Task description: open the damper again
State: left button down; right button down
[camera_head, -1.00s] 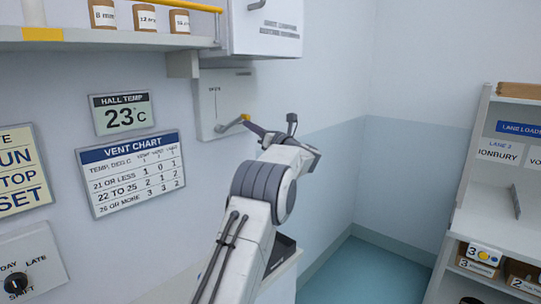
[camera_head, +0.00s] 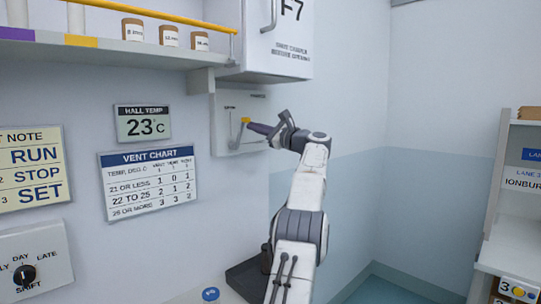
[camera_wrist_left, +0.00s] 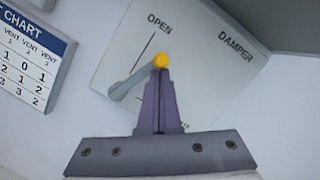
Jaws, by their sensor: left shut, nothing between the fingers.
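The damper panel (camera_head: 222,128) is a pale plate on the wall under the shelf end; in the left wrist view the panel (camera_wrist_left: 215,88) reads OPEN and DAMPER. Its grey lever (camera_wrist_left: 130,82) ends in a yellow knob (camera_wrist_left: 161,60). The lever points steeply up and right in the head view, its knob (camera_head: 245,120) just short of the line under OPEN. My left gripper (camera_head: 255,127) is shut and empty, its purple fingertips (camera_wrist_left: 160,76) right at the knob; whether they touch cannot be told. My right gripper is not in view.
A shelf with a yellow rail (camera_head: 170,14) and a wall cabinet (camera_head: 277,40) hang above the panel. The vent chart (camera_head: 150,183) and a 23°C hall temperature display (camera_head: 143,123) are at left. A blue-capped item (camera_head: 211,294) stands below. The wall right of my arm is bare.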

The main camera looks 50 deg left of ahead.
pick_arm(q)
jog(key=shift+s+d+r+n, duration=0.15)
jog(key=shift+s+n, duration=0.1)
jog(key=shift+n, duration=0.3)
jog(key=shift+s+a+r+n, duration=0.1)
jog(key=shift+s+r+n, duration=0.1)
jog(key=shift+n, duration=0.35)
jog(key=shift+s+d, duration=0.1)
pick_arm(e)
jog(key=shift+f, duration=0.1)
pick_arm(q)
jog(key=shift+s+r+g+h+b, duration=0.2)
jog(key=shift+s+g+h+b, duration=0.1)
jog(key=shift+s+b, duration=0.15)
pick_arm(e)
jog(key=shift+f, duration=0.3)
